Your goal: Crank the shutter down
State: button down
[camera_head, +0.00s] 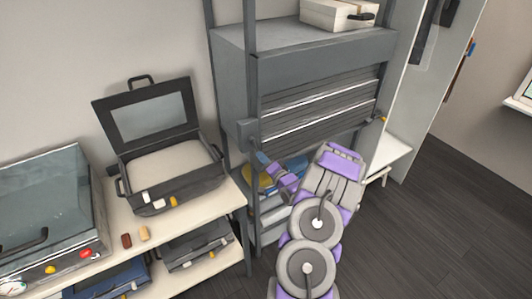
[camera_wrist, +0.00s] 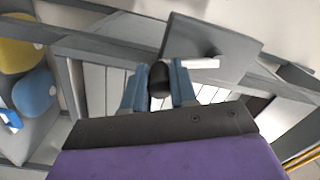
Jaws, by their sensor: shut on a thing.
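The grey slatted shutter (camera_head: 322,108) hangs in the front of a tall grey cabinet, partly down. Below its lower edge the opening shows folded-looking yellow and blue items (camera_head: 297,163). A grey crank box (camera_head: 247,134) sits on the cabinet's left post; it also shows in the wrist view (camera_wrist: 232,38). My gripper (camera_head: 259,156) is at the crank, just below that box. In the wrist view my gripper (camera_wrist: 158,84) is shut on the black crank knob (camera_wrist: 159,70), with a blue-grey finger on each side. The crank arm is mostly hidden.
A low shelf (camera_head: 222,199) with an open black case (camera_head: 165,165) and a glass-lidded box (camera_head: 45,210) stands to the left. A pale box (camera_head: 335,14) is on the cabinet top. The dark floor (camera_head: 440,215) to the right is clear.

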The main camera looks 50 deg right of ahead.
jog(key=shift+w+a+f+m+p, duration=0.1)
jog(key=shift+a+f+m+p, duration=0.2)
jog(key=shift+a+m, duration=0.4)
jog(key=shift+w+a+f+m+p, duration=0.1)
jog(key=shift+a+m+p, duration=0.3)
jog(key=shift+m, duration=0.6)
jog(key=c, duration=1.3)
grip_release()
jog(key=o, duration=0.4)
jog(key=shift+d+r, duration=0.1)
jog(key=shift+d, duration=0.05)
jog(key=v, duration=1.7)
jog(key=shift+s, duration=0.1)
